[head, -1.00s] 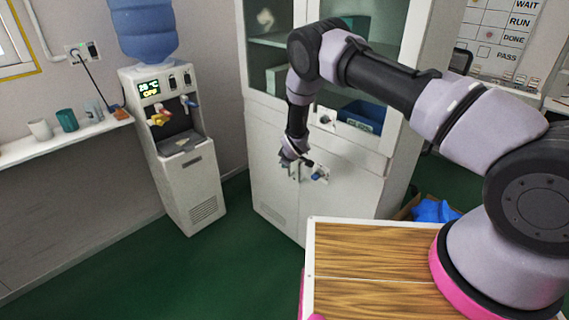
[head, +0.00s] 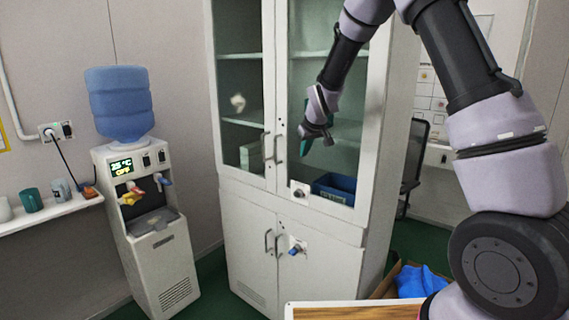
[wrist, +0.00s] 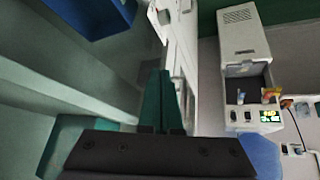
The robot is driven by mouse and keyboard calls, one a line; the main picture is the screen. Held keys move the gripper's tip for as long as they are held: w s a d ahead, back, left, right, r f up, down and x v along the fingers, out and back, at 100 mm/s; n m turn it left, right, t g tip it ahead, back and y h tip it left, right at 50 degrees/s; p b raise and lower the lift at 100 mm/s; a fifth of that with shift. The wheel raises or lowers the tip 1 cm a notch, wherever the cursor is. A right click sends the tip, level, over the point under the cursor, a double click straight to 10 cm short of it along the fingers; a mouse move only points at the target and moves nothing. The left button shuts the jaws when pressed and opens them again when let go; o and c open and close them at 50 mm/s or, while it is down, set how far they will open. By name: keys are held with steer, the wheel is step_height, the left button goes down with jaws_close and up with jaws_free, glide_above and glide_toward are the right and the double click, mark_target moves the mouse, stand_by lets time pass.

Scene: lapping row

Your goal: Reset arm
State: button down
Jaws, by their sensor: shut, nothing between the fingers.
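My gripper (head: 316,142) hangs in front of the upper right glass door of the white cabinet (head: 238,215), above the blue bin's level. In the wrist view its two green fingers (wrist: 162,100) lie side by side, shut with nothing between them. My arm reaches up from the lower right and bends down to the gripper. Whether the gripper touches the glass cannot be told.
A water dispenser (head: 150,235) with a blue bottle stands left of the cabinet. A shelf (head: 50,210) with cups runs along the left wall. A blue bin (head: 335,188) sits inside the cabinet. A cardboard box with blue cloth (head: 420,282) is at lower right.

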steer(key=s+d+r+m, duration=0.3)
steer(key=s+d+r, duration=0.4)
steer(key=s+r, duration=0.2)
steer(key=s+d+r+m, duration=0.2)
steer(key=s+d+r, duration=0.4)
steer(key=s+r, duration=0.3)
steer(key=s+d+r+m, duration=0.1)
steer(key=s+d+m, duration=0.1)
steer(key=s, duration=0.7)
steer(key=s+d+r+m, duration=0.2)
steer(key=s+d, duration=0.1)
steer(key=s, duration=0.7)
steer(key=shift+t, duration=0.3)
